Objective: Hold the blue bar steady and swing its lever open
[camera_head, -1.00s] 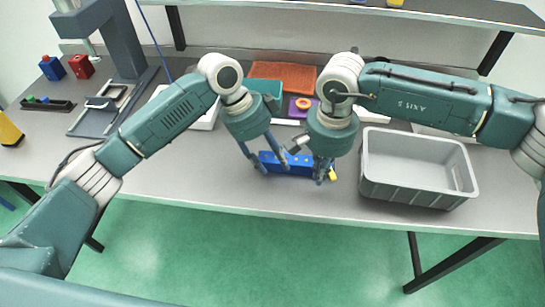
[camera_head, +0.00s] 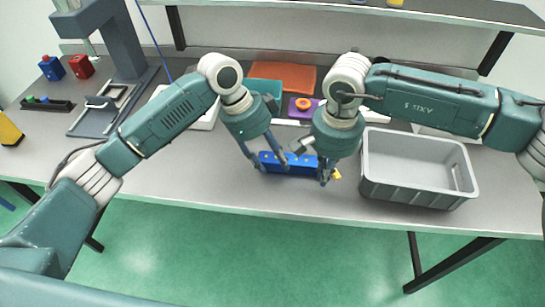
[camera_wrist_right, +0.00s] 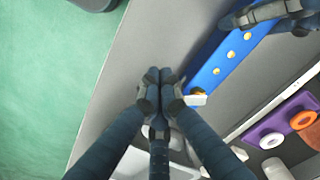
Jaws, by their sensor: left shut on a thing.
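The blue bar (camera_head: 303,169) lies near the table's front edge, left of the grey crate; several yellow dots show along it in the right wrist view (camera_wrist_right: 228,58). My left gripper (camera_head: 273,167) is shut on the bar, and its fingers also show at the bar in the wrist view (camera_wrist_right: 262,14). A small yellow piece (camera_head: 337,174), seemingly the lever, shows at the bar's right end.
The grey crate (camera_head: 415,190) stands close to the right of my right gripper. A purple plate (camera_head: 296,113) with an orange ring (camera_head: 303,104), an orange-red tray (camera_head: 285,76) and a teal tray (camera_head: 263,87) lie behind. The table front left of the bar is clear.

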